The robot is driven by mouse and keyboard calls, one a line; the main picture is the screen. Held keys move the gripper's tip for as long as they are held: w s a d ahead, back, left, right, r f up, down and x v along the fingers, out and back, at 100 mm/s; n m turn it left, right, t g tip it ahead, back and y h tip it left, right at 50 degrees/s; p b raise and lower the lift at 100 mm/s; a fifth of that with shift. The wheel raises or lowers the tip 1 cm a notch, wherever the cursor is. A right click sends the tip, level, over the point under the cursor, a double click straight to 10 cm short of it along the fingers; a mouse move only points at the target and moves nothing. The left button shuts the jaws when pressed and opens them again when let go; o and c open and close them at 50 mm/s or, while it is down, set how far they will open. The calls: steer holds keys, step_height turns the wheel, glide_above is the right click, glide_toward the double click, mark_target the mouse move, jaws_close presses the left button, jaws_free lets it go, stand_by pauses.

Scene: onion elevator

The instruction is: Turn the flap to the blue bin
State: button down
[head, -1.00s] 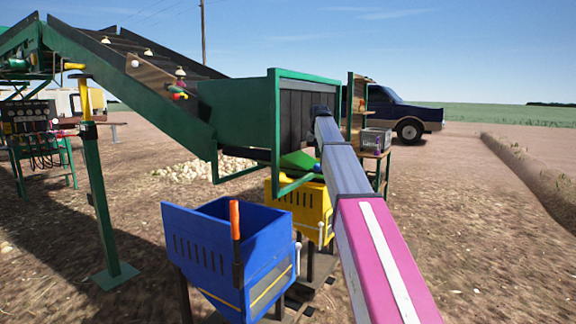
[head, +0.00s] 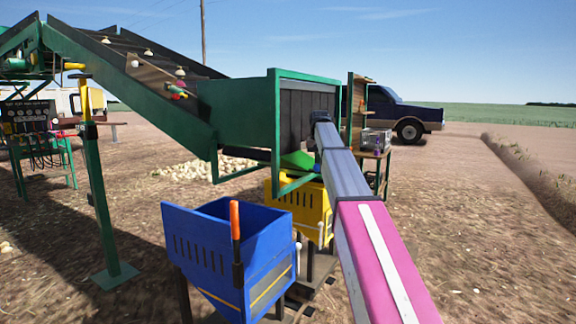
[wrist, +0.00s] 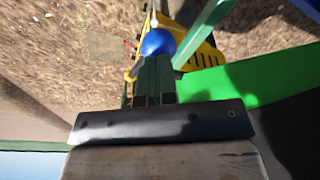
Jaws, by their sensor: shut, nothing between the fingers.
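The green flap (head: 297,160) is below the mouth of the green chute, above the yellow bin. In the wrist view the flap (wrist: 235,84) is a bright green plate on the right. A blue ball knob (wrist: 157,42) shows just past the tips of my gripper (wrist: 154,66). My gripper is shut and empty, and I cannot tell whether it touches the knob. My arm hides most of the gripper in the head view. The blue bin (head: 200,245) stands in front, left of the yellow bin (head: 309,204).
The green chute (head: 240,115) and its frame stand close around my gripper. A green post (wrist: 206,30) crosses the upper right of the wrist view. A small table (head: 374,150) stands behind my arm. Onions (head: 195,171) lie heaped on the ground behind.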

step_height(320, 180, down, 10)
steer(key=shift+r, duration=0.15)
stand_by(1.4)
steer(key=shift+r, duration=0.1)
steer(key=s+d+r, duration=0.2)
steer(key=d+r, duration=0.2)
steer(key=r, duration=0.1)
steer(key=shift+s, duration=0.35)
steer(key=shift+f, duration=0.1)
